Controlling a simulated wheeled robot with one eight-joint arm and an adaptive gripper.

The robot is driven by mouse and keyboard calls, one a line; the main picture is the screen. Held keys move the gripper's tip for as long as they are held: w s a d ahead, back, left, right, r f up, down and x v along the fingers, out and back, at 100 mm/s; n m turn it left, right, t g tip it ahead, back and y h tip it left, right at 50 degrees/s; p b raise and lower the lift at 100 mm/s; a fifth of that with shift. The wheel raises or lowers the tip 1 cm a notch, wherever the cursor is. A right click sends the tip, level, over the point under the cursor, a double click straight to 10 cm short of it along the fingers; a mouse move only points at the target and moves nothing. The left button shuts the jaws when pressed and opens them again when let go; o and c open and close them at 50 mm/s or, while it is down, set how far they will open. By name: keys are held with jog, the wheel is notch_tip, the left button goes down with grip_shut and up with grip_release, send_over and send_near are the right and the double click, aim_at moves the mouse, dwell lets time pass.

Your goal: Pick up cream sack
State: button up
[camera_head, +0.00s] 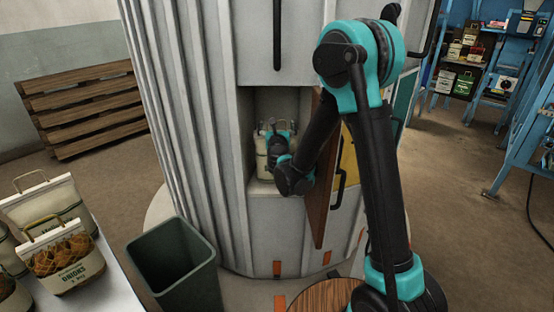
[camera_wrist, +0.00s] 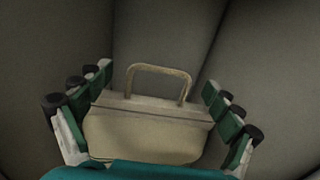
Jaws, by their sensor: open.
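The cream sack (camera_wrist: 145,138) stands upright in a small recess, with its looped handle on top. In the wrist view it lies between the two fingers of my gripper (camera_wrist: 155,110), which is open with one finger on each side. I cannot tell whether the fingers touch the sack. In the head view the cream sack (camera_head: 262,165) shows partly in the recess of the grey ribbed cabinet, and my gripper (camera_head: 273,130) reaches in over it. My arm and gripper hide part of the sack there.
A brown door (camera_head: 320,190) stands open just right of the recess, close to my arm. A dark bin (camera_head: 175,265) stands below left. A white table (camera_head: 125,285) with several sacks is at the left. Blue shelves (camera_head: 480,85) stand at the back right. The recess walls are close around the gripper.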

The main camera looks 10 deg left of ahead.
jog(key=shift+w+a, duration=0.15)
jog(key=shift+w, duration=0.9)
jog(key=shift+c, duration=0.6)
jog(key=c, duration=1.7)
jog(key=shift+c, duration=0.9)
jog(key=shift+r, duration=0.15)
